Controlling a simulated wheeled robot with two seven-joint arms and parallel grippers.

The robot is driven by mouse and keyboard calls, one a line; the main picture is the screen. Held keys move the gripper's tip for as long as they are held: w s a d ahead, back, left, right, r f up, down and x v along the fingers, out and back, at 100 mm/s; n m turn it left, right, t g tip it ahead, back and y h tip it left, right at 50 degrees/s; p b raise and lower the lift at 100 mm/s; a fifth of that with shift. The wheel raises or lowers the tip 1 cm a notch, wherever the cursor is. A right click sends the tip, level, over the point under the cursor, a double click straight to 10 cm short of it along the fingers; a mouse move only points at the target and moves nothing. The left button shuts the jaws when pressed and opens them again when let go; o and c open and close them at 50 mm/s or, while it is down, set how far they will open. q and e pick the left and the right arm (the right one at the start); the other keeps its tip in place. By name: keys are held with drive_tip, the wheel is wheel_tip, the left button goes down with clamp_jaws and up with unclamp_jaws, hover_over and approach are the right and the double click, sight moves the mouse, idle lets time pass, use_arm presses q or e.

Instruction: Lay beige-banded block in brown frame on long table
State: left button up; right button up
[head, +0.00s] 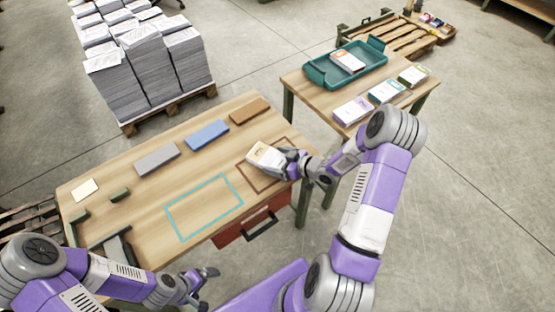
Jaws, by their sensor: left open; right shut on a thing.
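The beige-banded block (262,156), a white paper-like block with a beige mark, is held in my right gripper (276,160). It is over the brown frame (247,176), a thin outline at the right end of the long table (140,205). Block and gripper hide part of the frame. I cannot tell whether the block touches the table. My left gripper (208,286) is open and empty, low in the picture in front of the table's near edge.
A teal frame (168,222) lies empty left of the brown one. Grey (157,159), blue (207,134) and brown (250,111) slabs line the far edge. A second table (300,88) holds a green tray (318,78) and several blocks. Paper stacks (150,65) stand behind.

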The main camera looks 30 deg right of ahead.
drive_tip(key=o, duration=1)
drive_tip(key=shift+s, duration=0.1)
drive_tip(key=p+v, duration=0.2)
drive_tip(key=v, duration=0.5)
drive_tip(key=shift+s+d+r, duration=0.1)
drive_tip(key=shift+s+r, duration=0.05)
drive_tip(key=shift+r, duration=0.05)
